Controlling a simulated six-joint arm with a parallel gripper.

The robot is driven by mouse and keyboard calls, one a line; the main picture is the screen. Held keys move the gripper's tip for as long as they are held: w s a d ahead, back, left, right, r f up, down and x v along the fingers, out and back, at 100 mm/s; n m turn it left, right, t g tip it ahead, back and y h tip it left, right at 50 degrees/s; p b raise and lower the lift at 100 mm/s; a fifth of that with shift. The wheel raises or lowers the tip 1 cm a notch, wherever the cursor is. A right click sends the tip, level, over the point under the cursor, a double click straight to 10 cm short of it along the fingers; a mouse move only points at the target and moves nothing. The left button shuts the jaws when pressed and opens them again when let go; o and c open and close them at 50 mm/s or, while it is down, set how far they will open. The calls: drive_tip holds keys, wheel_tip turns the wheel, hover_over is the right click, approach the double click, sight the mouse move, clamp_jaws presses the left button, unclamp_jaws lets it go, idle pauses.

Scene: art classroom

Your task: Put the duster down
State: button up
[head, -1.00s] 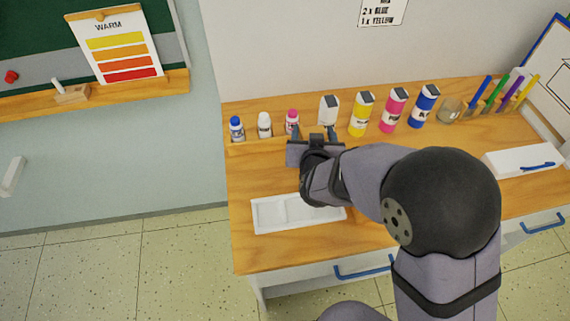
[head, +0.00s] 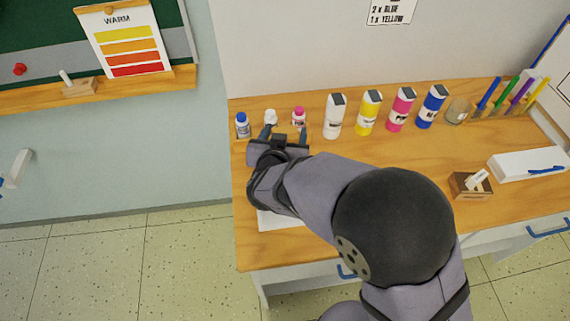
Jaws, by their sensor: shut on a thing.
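My gripper (head: 286,131) is over the left part of the wooden desk (head: 395,155), just in front of the small paint bottles. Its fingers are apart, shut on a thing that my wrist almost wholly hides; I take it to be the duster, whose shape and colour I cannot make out. A white tray (head: 278,221) lies on the desk, mostly covered by my arm.
Small bottles (head: 242,126) and taller paint bottles (head: 367,114) line the back. A wooden box (head: 466,191) with a white item and a white case (head: 525,163) stand right. The chalkboard ledge (head: 130,84) holds a wooden block (head: 80,89). The desk's middle right is clear.

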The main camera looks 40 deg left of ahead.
drive_tip(key=shift+f, duration=4.95)
drive_tip(key=shift+f, duration=0.1)
drive_tip(key=shift+f, duration=0.15)
drive_tip(key=o, duration=1)
drive_tip(key=shift+o, duration=0.2)
drive_tip(key=shift+r, duration=0.3)
drive_tip(key=v, duration=1.2)
drive_tip(key=shift+d+b, duration=0.1)
drive_tip(key=shift+b, duration=0.3)
